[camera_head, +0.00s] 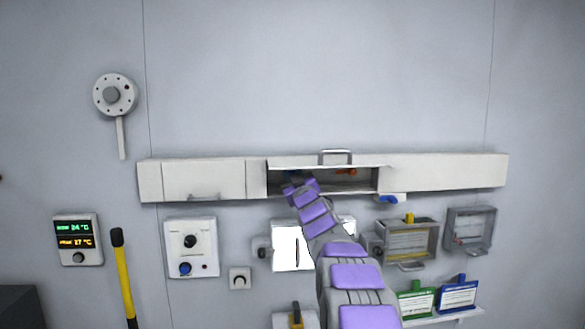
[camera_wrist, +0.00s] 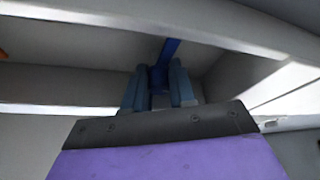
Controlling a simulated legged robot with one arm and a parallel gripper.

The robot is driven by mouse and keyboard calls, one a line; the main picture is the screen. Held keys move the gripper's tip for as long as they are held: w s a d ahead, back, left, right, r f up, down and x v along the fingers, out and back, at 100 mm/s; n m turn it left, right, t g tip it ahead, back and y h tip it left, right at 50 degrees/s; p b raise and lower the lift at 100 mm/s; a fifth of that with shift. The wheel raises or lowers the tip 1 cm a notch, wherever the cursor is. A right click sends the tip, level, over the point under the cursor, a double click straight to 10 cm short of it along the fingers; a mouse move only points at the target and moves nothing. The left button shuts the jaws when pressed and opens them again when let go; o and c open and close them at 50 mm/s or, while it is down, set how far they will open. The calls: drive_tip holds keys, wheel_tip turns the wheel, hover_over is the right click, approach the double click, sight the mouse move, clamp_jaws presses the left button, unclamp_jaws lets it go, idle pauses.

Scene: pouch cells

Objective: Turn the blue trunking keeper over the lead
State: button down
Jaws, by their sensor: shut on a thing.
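The blue trunking keeper (camera_wrist: 170,48) shows in the wrist view as a dark blue bar inside the trunking. My gripper (camera_wrist: 159,75) is shut on its lower end, with one finger on each side. The white trunking (camera_head: 440,174) runs along the wall. I cannot make out the lead in either view.
An orange piece (camera_head: 346,172) sits in the open section, right of my gripper. A blue part (camera_head: 390,199) hangs under the trunking at the right. Below are a white control box (camera_head: 191,247), a clear-fronted box (camera_head: 408,240) and a yellow handle (camera_head: 124,280). The wall above is mostly clear.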

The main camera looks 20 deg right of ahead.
drive_tip(key=shift+n, duration=0.5)
drive_tip(key=c, duration=1.2)
unclamp_jaws()
drive_tip(key=shift+w, duration=0.1)
drive_tip(key=b+v, duration=0.5)
drive_tip(key=v, duration=1.2)
drive_tip(key=shift+d+f, duration=0.15)
drive_tip(key=shift+f, duration=0.1)
